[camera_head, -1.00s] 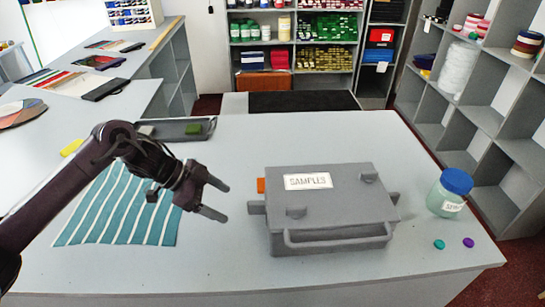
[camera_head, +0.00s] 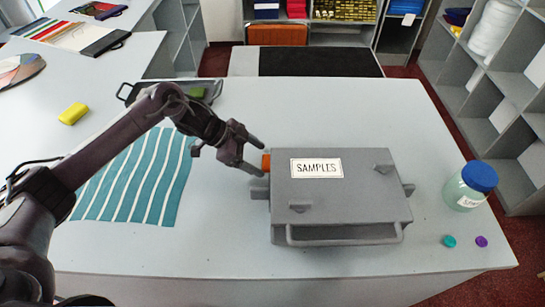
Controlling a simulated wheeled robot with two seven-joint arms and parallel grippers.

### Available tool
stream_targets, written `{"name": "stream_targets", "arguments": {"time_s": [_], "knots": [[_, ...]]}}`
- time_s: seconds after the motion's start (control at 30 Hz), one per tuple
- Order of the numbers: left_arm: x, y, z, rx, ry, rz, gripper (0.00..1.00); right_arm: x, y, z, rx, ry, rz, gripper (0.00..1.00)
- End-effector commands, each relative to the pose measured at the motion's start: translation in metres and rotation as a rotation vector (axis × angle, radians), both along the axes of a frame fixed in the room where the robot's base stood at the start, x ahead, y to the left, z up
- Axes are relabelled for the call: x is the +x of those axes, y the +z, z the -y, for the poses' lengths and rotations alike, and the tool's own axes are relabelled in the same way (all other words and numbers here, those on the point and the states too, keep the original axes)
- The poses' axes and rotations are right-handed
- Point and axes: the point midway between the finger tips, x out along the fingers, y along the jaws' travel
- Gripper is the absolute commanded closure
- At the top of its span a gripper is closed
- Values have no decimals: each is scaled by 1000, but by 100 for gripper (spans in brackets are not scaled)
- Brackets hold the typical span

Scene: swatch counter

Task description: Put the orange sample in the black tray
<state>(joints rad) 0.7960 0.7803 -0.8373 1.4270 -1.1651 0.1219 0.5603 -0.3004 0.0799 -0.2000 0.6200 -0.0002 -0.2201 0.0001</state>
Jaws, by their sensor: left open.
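The orange sample (camera_head: 266,162) is a small block at the left side of the grey samples box (camera_head: 345,205). Only part of it shows. My left gripper (camera_head: 259,158) is open, its fingertips pointing right, close to the orange sample; I cannot tell whether they touch it. The black tray (camera_head: 214,89) lies at the back of the counter, partly hidden behind my left arm. A green sample (camera_head: 197,92) lies in it. My right gripper is not in view.
A striped teal cloth (camera_head: 140,185) lies under my left arm. A yellow block (camera_head: 73,113) is at the left. A blue-lidded jar (camera_head: 470,186), a teal disc (camera_head: 449,241) and a purple disc (camera_head: 481,241) are at the right. The counter's front strip is clear.

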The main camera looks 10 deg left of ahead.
Motion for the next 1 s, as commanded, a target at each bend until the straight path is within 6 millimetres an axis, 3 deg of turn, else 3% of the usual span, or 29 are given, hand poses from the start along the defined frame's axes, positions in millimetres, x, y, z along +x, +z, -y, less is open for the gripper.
{"name": "stream_targets", "arguments": {"time_s": [0.33, 0.7, 1.0], "knots": [[1, -8, 6, 1, 1, -1, 25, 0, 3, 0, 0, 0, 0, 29], [1, -8, 6, 1, 1, -1, 72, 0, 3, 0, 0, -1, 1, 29], [1, -6, 6, 0, 0, 0, 72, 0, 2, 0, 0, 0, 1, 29]]}}
